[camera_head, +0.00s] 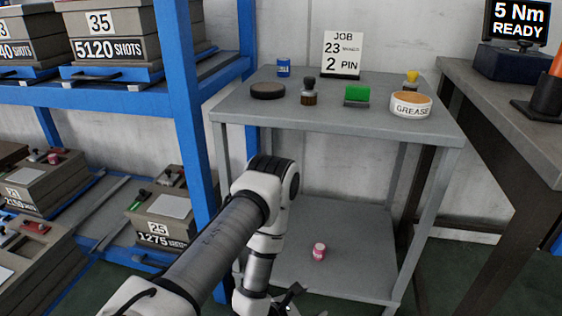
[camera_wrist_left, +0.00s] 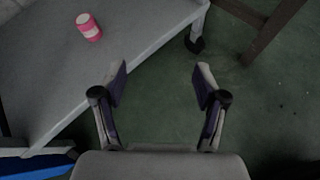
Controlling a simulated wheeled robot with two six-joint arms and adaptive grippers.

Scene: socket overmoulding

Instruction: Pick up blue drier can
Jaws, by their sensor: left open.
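The blue can (camera_head: 283,67) stands upright at the back left of the grey table's top (camera_head: 300,125), in the head view. It is small, with a pale band. My left arm comes in from below, in front of the table. My left gripper (camera_head: 287,301) is low at the bottom edge of the head view, far below the blue can. In the left wrist view my left gripper (camera_wrist_left: 160,82) is open and empty above the green floor. The blue can does not show in that view. My right gripper is in neither view.
A dark round pad (camera_head: 268,91), brush (camera_head: 309,92), green block (camera_head: 357,95), grease tin (camera_head: 411,104) and job sign (camera_head: 343,54) share the tabletop. A pink can (camera_head: 319,251) stands on the lower shelf (camera_head: 350,270). A blue rack post (camera_head: 186,100) rises left of the table.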

